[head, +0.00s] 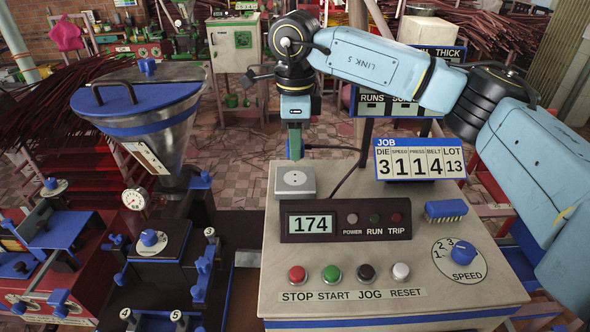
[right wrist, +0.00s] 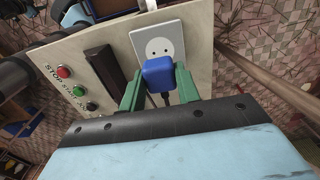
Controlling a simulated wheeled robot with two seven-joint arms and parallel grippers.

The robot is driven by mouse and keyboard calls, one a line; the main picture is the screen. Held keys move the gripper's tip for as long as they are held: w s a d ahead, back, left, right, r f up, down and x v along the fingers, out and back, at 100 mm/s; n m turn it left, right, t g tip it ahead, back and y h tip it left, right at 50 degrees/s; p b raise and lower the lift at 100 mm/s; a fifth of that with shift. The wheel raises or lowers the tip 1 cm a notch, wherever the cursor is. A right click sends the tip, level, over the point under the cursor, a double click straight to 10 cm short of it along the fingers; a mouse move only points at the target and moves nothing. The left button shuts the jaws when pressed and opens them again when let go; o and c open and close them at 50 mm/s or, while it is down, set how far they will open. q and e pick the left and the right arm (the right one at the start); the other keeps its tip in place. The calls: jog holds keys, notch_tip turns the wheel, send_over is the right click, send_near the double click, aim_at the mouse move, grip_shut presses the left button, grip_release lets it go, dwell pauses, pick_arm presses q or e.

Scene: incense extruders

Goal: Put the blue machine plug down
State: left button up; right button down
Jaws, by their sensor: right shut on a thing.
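My right gripper (head: 294,153) points down above the back edge of the control box, just behind and above the grey socket (head: 295,181). In the right wrist view its green fingers (right wrist: 158,82) are shut on the blue machine plug (right wrist: 158,70), one on each side. A dark cord hangs from the plug. The plug is in front of the two-hole socket plate (right wrist: 159,44) in that view, apart from its holes. My left gripper is not in view.
A hopper machine (head: 140,120) stands to the left.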

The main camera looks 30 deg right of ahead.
aim_at(336, 188)
jog(key=shift+s+d+r+n, duration=0.2)
jog(key=shift+d+n, duration=0.4)
jog(key=shift+n, duration=0.4)
jog(key=s+d+r+n+b, duration=0.2)
jog(key=s+d+n, duration=0.2)
jog(key=d+n, duration=0.5)
jog(key=f+n, duration=0.1)
jog(key=f, duration=0.2)
jog(key=a+f, duration=0.1)
jog(key=f, duration=0.2)
jog(key=a+f+n, duration=0.1)
jog(key=f, duration=0.2)
jog(key=shift+a+f+n+p, duration=0.15)
jog(key=shift+f+n+p, duration=0.15)
jog(key=shift+f+p, duration=0.1)
jog(key=shift+f+b, duration=0.5)
jog(key=shift+f, duration=0.1)
